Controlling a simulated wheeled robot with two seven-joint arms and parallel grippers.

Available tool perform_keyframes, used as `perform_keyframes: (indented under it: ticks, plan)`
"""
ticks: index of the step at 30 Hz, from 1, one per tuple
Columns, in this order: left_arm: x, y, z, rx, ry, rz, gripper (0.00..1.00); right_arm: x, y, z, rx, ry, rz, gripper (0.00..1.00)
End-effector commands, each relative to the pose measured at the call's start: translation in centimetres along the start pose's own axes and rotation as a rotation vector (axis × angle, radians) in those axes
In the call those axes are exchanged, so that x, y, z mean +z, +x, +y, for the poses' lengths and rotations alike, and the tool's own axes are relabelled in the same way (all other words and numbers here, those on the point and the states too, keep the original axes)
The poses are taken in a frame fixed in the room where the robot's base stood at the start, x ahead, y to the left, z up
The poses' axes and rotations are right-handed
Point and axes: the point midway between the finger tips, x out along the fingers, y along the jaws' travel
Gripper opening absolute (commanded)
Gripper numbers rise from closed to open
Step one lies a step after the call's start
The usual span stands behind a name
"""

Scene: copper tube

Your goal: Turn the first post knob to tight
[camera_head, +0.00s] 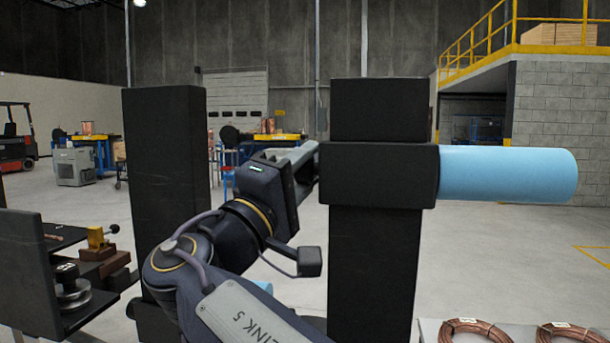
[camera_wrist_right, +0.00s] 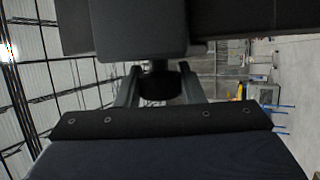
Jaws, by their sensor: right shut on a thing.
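A black post (camera_head: 372,265) stands in the middle right of the head view, with a dark block (camera_head: 380,175) around it. A light blue cylinder (camera_head: 508,173) sticks out of the block to the right. My right gripper (camera_head: 306,163) is at the left side of this block. In the wrist view, a dark round knob (camera_wrist_right: 160,86) sits between the two fingers of my right gripper (camera_wrist_right: 160,78), which are shut on it, below a dark block (camera_wrist_right: 140,32). The knob's turn position cannot be told. My left gripper is not in view.
A second black post (camera_head: 165,150) stands to the left, behind my right arm. A dark shelf (camera_head: 28,270) with small metal parts is at the far left. Copper coils (camera_head: 475,330) lie on a light surface at the bottom right. Open floor lies behind the posts.

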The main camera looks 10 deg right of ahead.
Motion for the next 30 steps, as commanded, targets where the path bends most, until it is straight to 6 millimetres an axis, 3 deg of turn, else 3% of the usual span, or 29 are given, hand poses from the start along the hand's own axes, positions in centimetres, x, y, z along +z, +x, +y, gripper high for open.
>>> perform_keyframes:
  ticks: [5,6,10,20,30]
  plan:
    - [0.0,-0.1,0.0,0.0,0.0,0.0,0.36,0.0,0.1,0.2,0.003,0.002,0.0,0.12]
    - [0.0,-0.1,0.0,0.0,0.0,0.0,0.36,0.0,0.1,0.2,0.003,0.002,0.0,0.39]
    - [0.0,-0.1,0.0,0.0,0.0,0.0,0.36,0.0,0.1,0.2,0.002,0.002,0.0,0.56]
    - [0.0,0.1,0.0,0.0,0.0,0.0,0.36,0.0,-0.3,0.1,0.001,0.001,0.001,0.57]
    - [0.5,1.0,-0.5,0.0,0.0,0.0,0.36,0.0,-5.6,0.0,0.001,0.001,0.003,0.57]
